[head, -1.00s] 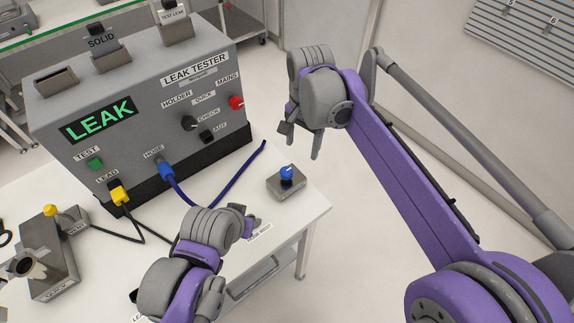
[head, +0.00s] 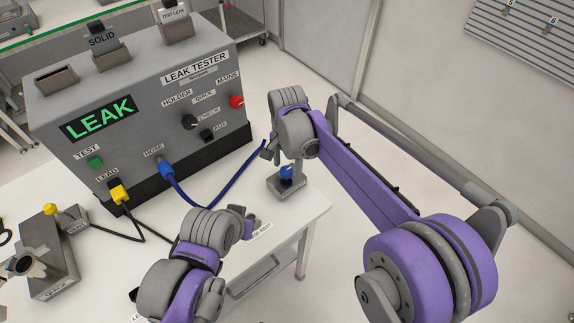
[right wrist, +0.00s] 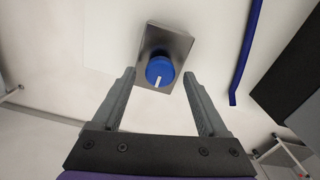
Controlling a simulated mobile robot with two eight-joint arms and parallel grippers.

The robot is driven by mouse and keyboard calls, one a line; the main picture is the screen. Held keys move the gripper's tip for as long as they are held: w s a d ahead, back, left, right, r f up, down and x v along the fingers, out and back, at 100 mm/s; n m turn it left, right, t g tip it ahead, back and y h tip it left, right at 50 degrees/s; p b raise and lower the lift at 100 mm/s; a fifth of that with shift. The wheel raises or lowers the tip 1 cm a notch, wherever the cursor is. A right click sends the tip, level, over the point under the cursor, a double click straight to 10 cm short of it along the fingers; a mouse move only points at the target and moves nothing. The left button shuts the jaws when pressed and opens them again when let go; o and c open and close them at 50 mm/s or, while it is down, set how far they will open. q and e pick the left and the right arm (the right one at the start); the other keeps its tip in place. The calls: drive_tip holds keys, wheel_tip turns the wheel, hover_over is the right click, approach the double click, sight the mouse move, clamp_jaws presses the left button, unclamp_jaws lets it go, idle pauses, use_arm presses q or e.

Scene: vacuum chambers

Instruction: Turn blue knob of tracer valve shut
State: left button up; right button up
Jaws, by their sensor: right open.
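The blue knob (head: 286,172) sits on top of a small grey metal valve block (head: 287,190) near the right corner of the white table. In the right wrist view the blue knob (right wrist: 160,70), with a white pointer mark, lies just beyond and between the fingertips, on its block (right wrist: 168,43). My right gripper (head: 284,160) is open and hangs above the knob; its fingers (right wrist: 158,75) stand apart on both sides, and contact cannot be told. My left gripper (head: 250,217) is low over the table's front edge; its fingers are too small to judge.
The leak tester box (head: 140,120) stands behind on the white table (head: 318,203), its screen reading LEAK. A blue hose (head: 215,203) runs from it towards the valve block. A metal fixture (head: 50,255) with a yellow knob is at the left.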

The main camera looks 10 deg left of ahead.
drive_tip(key=shift+f, duration=0.1)
clamp_jaws()
idle(0.4)
